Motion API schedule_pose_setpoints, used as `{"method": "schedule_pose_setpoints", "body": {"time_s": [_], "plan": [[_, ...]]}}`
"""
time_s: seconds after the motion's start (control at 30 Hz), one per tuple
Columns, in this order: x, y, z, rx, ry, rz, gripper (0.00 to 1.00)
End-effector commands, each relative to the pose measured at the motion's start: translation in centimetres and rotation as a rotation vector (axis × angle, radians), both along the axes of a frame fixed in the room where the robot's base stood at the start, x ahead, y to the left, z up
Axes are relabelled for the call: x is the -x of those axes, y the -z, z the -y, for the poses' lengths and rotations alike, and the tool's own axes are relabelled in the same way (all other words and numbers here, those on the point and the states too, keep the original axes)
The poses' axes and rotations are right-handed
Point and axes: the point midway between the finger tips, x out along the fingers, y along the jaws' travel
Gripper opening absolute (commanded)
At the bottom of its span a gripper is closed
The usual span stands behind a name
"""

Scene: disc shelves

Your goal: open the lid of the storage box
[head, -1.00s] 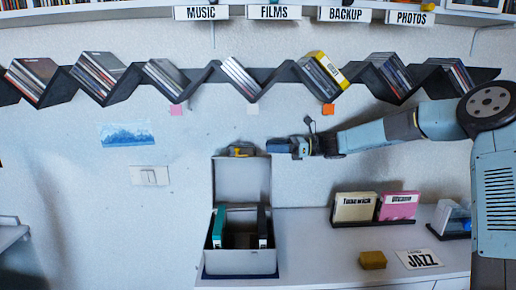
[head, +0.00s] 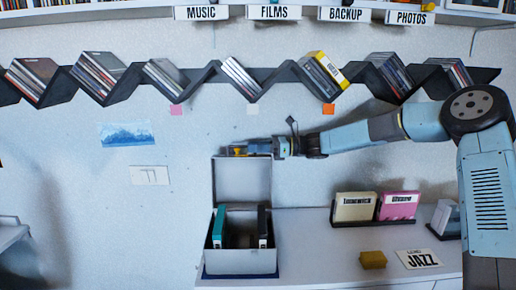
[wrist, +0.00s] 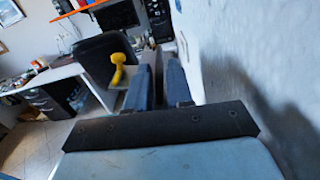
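The grey storage box (head: 240,262) stands on the counter in the head view. Its lid (head: 242,182) is raised upright at the back, and the inside shows. A yellow handle (head: 238,151) sits at the lid's top edge; it also shows in the wrist view (wrist: 121,66), left of the fingers. My gripper (head: 252,147) lies along the lid's top edge, reaching in from the right, with its fingers beside the handle. In the wrist view the two fingers (wrist: 159,88) stand apart with a gap between them. Whether they touch the lid is unclear.
Dark and teal cases (head: 219,228) stand inside the box. A zigzag disc shelf (head: 205,76) runs along the wall above my arm.

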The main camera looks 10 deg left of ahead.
Motion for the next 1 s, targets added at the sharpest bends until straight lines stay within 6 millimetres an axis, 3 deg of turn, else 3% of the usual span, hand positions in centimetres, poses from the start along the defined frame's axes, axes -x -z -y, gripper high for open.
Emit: {"method": "schedule_pose_setpoints", "body": {"time_s": [0.2, 0.7, 1.0], "plan": [[0.0, 0.0, 0.1, 0.000, 0.001, 0.000, 0.00], [0.0, -0.1, 0.1, 0.000, 0.002, 0.001, 0.00], [1.8, -0.7, 0.7, 0.001, 0.004, -0.001, 0.00]]}}
